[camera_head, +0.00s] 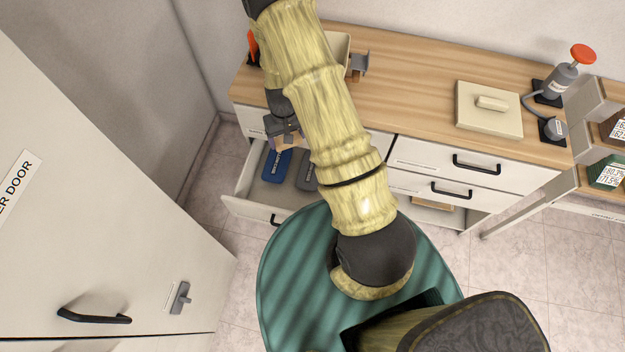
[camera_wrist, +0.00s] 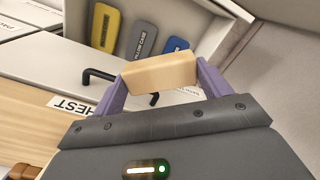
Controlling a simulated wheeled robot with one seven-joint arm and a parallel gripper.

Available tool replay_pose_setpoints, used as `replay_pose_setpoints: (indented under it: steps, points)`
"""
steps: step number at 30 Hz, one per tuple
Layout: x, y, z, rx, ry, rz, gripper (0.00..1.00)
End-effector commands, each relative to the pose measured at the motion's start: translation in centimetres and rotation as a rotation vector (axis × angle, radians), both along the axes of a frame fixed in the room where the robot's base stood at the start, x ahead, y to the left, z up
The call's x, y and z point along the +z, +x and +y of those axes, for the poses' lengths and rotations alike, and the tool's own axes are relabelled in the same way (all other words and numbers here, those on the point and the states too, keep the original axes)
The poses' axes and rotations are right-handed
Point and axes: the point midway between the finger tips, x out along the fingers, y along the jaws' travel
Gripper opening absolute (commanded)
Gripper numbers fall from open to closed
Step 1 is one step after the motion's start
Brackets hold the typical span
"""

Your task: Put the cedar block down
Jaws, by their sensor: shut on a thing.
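The cedar block (camera_wrist: 160,73) is a pale wooden bar. In the wrist view it sits crosswise between the two purple fingers of my gripper (camera_wrist: 158,82), which is shut on it. In the head view my gripper (camera_head: 287,140) is at the left end of the wooden counter, by an open drawer (camera_head: 240,187); the block is mostly hidden there. In the wrist view the block appears in front of the drawer with its flat cases. I cannot tell its exact height or whether it touches anything.
The drawer holds a blue case (camera_head: 276,164), a grey case (camera_head: 307,171) and a yellow case (camera_wrist: 103,27). On the counter (camera_head: 420,92) stand a beige lidded box (camera_head: 488,108) and a red-topped device (camera_head: 565,75). A white door (camera_head: 90,200) stands at left. The counter's middle is clear.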

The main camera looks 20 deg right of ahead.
Motion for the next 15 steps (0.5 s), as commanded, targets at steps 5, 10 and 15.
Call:
replay_pose_setpoints:
  steps: [5,10,15]
  points:
    - [0.01,-0.01,-0.09,-0.003,0.0,0.0,0.54]
    - [0.01,0.0,-0.22,-0.005,0.0,0.0,0.54]
    - [-0.41,-0.04,-0.27,-0.012,0.0,0.0,0.54]
